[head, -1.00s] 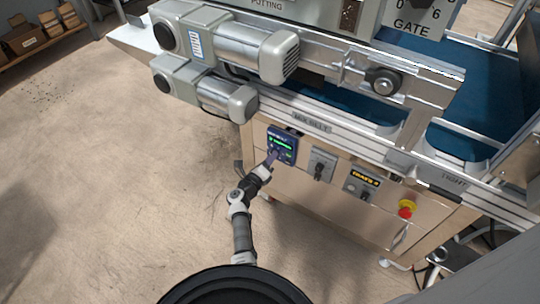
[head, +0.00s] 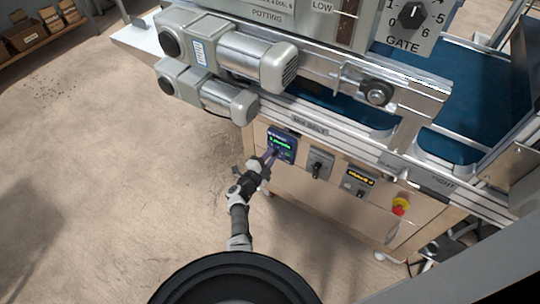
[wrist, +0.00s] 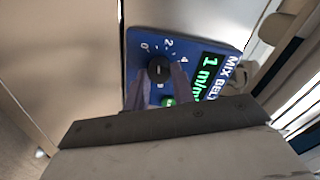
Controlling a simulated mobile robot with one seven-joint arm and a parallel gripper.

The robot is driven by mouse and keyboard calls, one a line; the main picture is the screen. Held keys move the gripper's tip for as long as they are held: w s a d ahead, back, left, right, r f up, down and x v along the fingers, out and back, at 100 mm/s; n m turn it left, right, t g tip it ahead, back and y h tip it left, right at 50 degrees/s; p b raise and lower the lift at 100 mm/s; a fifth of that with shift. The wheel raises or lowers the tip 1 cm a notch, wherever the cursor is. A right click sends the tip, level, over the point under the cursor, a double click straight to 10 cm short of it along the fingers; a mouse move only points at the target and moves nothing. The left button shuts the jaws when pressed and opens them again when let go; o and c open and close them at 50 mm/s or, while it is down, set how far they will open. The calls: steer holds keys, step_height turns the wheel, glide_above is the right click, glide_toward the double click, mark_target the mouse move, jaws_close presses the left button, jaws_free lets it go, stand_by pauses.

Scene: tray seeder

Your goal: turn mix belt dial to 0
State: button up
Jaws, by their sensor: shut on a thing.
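The mix belt panel (head: 281,145) is a small blue box with a green display on the machine's front, below the "MIX BELT" label. In the wrist view, the panel (wrist: 188,48) reads "1 m/min", with printed marks such as 0, 2 and 4 around a round black dial (wrist: 159,68). A short light line shows on the dial, but I cannot tell exactly which mark it meets. My gripper (wrist: 161,78) is shut on the dial, one finger on each side. In the head view my gripper (head: 270,158) reaches the panel's lower left part, hiding the dial.
Right of the panel are a grey switch box (head: 319,164), a control with a yellow display (head: 360,181) and a red emergency stop (head: 400,206). Motors (head: 235,57) jut out above. A gate dial (head: 411,15) is at the top. The floor to the left is clear.

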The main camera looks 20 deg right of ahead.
steer(key=n, duration=0.3)
steer(key=n+p, duration=0.1)
steer(key=n, duration=0.2)
steer(key=shift+w+r, duration=0.15)
steer(key=shift+n, duration=0.3)
stand_by(0.4)
steer(key=o, duration=1)
steer(key=shift+a, duration=0.15)
steer(key=f+p+v, duration=0.1)
steer(key=p+v, duration=0.2)
steer(key=v, duration=1)
steer(key=shift+a+r+p, duration=0.25)
steer(key=shift+p, duration=0.15)
